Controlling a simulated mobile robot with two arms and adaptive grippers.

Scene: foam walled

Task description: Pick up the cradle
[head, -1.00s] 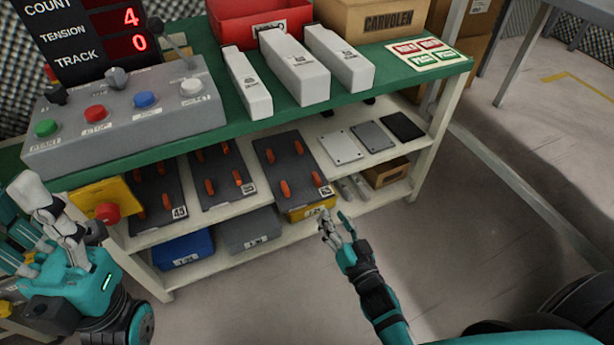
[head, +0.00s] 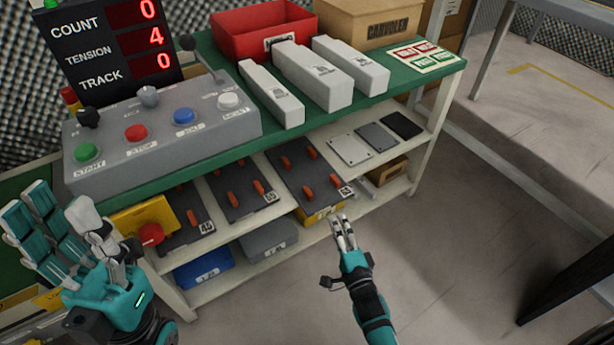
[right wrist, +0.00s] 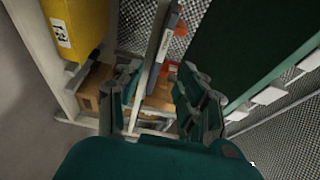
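Dark grey plates with upright orange pegs, which look like the cradles, lie in a row on the middle shelf in the head view. The rightmost cradle (head: 305,182) sticks out toward the shelf's front edge. My right gripper (head: 343,222) is just in front of its near right corner. In the right wrist view a thin grey plate with orange pegs (right wrist: 162,45), apparently this cradle seen edge-on, stands beyond the gap between my open fingers (right wrist: 157,88). I cannot tell whether they touch it. My left gripper (head: 72,225) is open and empty, left of the bench.
Two more pegged plates (head: 238,190) lie to the left. A yellow bin (head: 318,214) sits below the rightmost cradle; blue (head: 203,270) and grey (head: 268,240) bins are beside it. A button console (head: 160,140) and white boxes (head: 315,75) fill the top.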

